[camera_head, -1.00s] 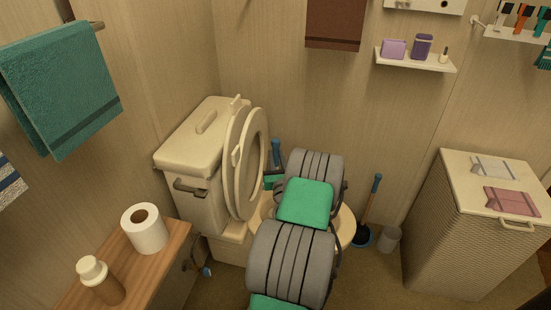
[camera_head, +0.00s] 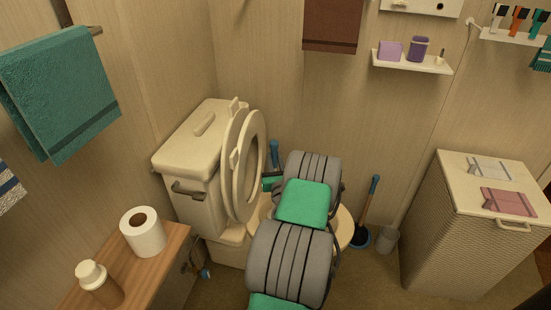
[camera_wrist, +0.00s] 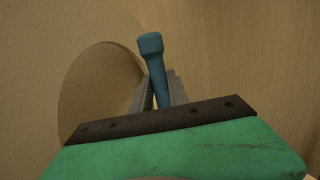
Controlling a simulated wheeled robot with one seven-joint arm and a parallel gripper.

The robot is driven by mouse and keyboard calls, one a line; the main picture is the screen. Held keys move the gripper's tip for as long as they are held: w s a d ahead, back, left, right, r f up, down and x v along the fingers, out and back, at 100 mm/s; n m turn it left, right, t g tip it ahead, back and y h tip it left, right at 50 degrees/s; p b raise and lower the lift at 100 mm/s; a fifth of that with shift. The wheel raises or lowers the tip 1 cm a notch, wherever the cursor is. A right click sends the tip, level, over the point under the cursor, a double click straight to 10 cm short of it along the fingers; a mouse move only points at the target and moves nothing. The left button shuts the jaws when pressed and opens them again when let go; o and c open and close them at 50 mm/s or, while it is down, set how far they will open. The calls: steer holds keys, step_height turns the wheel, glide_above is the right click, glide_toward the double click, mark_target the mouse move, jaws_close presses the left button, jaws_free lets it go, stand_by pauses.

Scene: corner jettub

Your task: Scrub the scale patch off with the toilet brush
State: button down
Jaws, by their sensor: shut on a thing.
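The toilet (camera_head: 205,150) has its seat and lid (camera_head: 246,165) raised. Its bowl rim (camera_head: 344,228) shows on either side of my arm, which covers most of the bowl. My gripper (camera_wrist: 160,90) is shut on the blue handle of the toilet brush (camera_wrist: 153,70), which stands up between the fingers in the wrist view. In the head view the blue handle (camera_head: 275,154) shows behind my arm, beside the raised seat. The brush head and the scale patch are hidden. A pale round shape fills the left of the wrist view.
A second blue-handled tool (camera_head: 367,212) stands on the floor right of the bowl, beside a grey bin (camera_head: 387,240). A hamper (camera_head: 465,235) stands at the right. A wooden counter (camera_head: 150,265) with a paper roll (camera_head: 143,231) and bottle (camera_head: 98,284) is at the front left.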

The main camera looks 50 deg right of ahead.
mark_target(275, 143)
steer(key=shift+a, duration=0.1)
steer(key=shift+s+a+f+b, duration=0.1)
steer(key=shift+s+a+b, duration=0.1)
steer(key=shift+a, duration=0.25)
steer(key=shift+s+a+b, duration=0.15)
steer(key=shift+a+b, duration=0.05)
steer(key=shift+a, duration=0.25)
steer(key=r+p, duration=0.3)
steer(key=r, duration=0.1)
steer(key=shift+s+d, duration=0.2)
steer(key=shift+s, duration=0.15)
step_height(275, 143, up, 5)
steer(key=p, duration=0.5)
steer(key=shift+f, duration=0.15)
